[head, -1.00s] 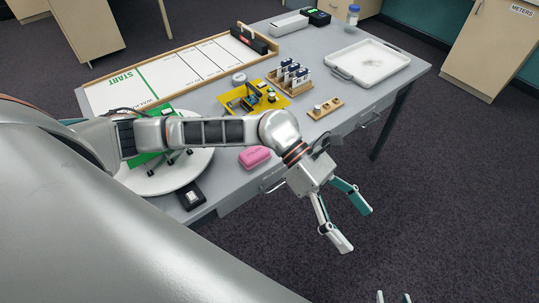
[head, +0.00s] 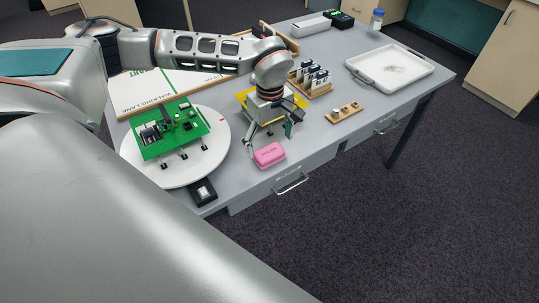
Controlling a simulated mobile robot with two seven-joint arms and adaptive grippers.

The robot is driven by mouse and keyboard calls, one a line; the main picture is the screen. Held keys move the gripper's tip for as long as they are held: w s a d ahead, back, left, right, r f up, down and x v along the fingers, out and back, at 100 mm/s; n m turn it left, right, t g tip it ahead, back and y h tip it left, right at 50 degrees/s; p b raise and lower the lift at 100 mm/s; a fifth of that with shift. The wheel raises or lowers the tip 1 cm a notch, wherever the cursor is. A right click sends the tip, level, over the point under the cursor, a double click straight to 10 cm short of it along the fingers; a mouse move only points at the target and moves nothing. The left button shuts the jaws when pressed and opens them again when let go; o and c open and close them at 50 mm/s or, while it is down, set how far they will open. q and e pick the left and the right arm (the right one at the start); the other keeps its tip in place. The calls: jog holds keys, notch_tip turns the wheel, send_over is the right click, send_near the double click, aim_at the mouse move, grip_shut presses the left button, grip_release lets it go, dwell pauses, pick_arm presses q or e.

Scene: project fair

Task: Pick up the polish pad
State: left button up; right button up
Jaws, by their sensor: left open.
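The polish pad, a pink rounded block (head: 269,156) with small dark lettering, lies near the front edge of the grey table. My left gripper (head: 270,141) points down just behind and above the pad. It is open and empty, with one finger to the left of the pad and the teal-lined finger to the right. I cannot tell whether a finger touches the pad. My right gripper is not in view.
A white round turntable (head: 215,158) with a green circuit board (head: 172,128) stands to the left. A small black switch box (head: 203,192) is at the front edge. A yellow plate (head: 243,97) is partly hidden behind my gripper. A wooden block (head: 344,112) lies right.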

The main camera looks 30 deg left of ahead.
aim_at(270, 152)
pick_arm(q)
notch_tip(270, 152, down, 5)
jog(key=shift+a, duration=0.15)
jog(key=shift+w, duration=0.1)
jog(key=c, duration=1.2)
jog(key=shift+r, duration=0.15)
jog(key=shift+r, duration=0.65)
notch_tip(270, 152, up, 18)
jog(key=shift+r+p, duration=0.25)
jog(key=shift+p, duration=0.6)
